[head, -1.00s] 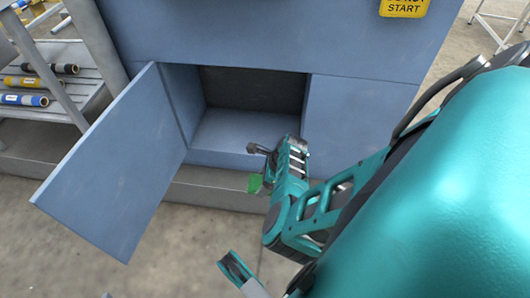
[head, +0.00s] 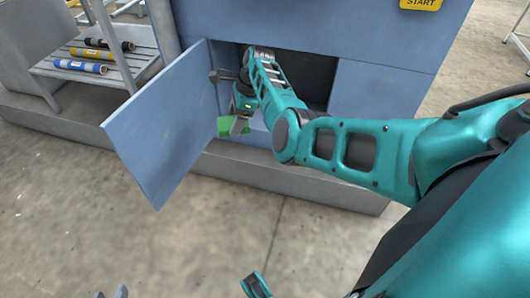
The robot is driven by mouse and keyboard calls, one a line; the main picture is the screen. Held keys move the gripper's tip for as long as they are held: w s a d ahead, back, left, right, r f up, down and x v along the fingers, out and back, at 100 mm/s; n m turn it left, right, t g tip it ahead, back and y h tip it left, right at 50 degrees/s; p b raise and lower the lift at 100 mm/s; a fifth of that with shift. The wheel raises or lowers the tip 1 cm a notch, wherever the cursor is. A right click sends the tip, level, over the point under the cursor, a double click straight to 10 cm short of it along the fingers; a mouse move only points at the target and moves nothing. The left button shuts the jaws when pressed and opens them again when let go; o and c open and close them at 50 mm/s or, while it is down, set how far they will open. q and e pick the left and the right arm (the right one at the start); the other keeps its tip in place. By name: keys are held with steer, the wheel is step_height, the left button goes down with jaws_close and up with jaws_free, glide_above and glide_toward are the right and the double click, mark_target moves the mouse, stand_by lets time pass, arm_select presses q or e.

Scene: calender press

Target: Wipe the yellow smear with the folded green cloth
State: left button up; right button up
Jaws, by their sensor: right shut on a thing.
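My right gripper (head: 240,122) is shut on the folded green cloth (head: 225,126), at the opening of the blue cabinet (head: 345,100). Green shows on both sides of the fingers. I cannot tell whether the cloth touches the cabinet floor. I see no yellow smear; my right arm covers much of the opening.
The cabinet door (head: 165,130) stands open to the left of the opening. A grey plinth (head: 300,180) runs below the cabinet. A rack (head: 105,68) with several rollers stands at the left. The concrete floor in front is clear.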

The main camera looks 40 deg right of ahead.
steer(key=w+a+r+n, duration=0.1)
steer(key=r, duration=0.1)
steer(key=w+a+r+n, duration=0.1)
steer(key=r, duration=0.2)
steer(key=w+a+r+g, duration=0.1)
steer(key=r, duration=0.2)
steer(key=shift+w+a+r+n, duration=0.15)
steer(key=shift+w+n, duration=0.15)
steer(key=shift+n, duration=0.1)
steer(key=a+r+n+g, duration=0.1)
steer(key=a+r+n, duration=0.2)
steer(key=r, duration=0.4)
steer(key=a+r+n+g, duration=0.1)
steer(key=a+r+n, duration=0.2)
steer(key=r, duration=0.4)
steer(key=shift+s+a+r+n+g, duration=0.2)
steer(key=shift+s+r+n+g, duration=0.25)
steer(key=shift+n, duration=0.25)
steer(key=shift+s+r, duration=0.1)
steer(key=shift+s, duration=0.05)
steer(key=a+r+n, duration=0.1)
steer(key=s+r+n, duration=0.1)
steer(key=a+r+n+g, duration=0.1)
steer(key=shift+s+a+h, duration=0.3)
steer(key=shift+h, duration=0.1)
steer(key=shift+s+a+n, duration=0.15)
steer(key=shift+a+n, duration=0.05)
steer(key=shift+n, duration=0.4)
